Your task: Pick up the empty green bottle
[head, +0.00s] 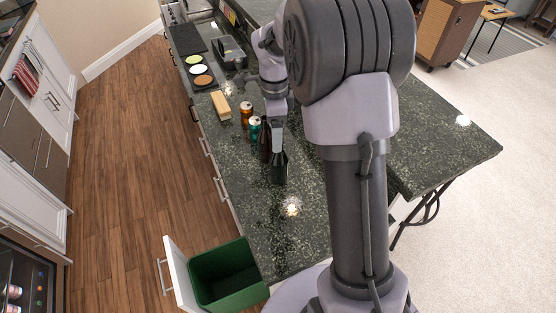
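A dark green bottle (279,166) stands on the dark stone counter (325,215). A brownish bottle (265,150) stands close at its left. My gripper (277,118) is just beyond and above the dark green bottle in the picture, pointing down toward the counter. Its fingers are small and dark here, so I cannot tell whether they are open or shut, or whether they touch a bottle. My own arm hides part of the counter to the right.
An orange-brown can (246,110) and a teal can (254,129) stand left of the bottles. Farther back are a wooden block (221,105) and a black tray (194,73) with coloured discs. A green bin (225,275) sits in a pulled-out drawer. The near counter is mostly clear.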

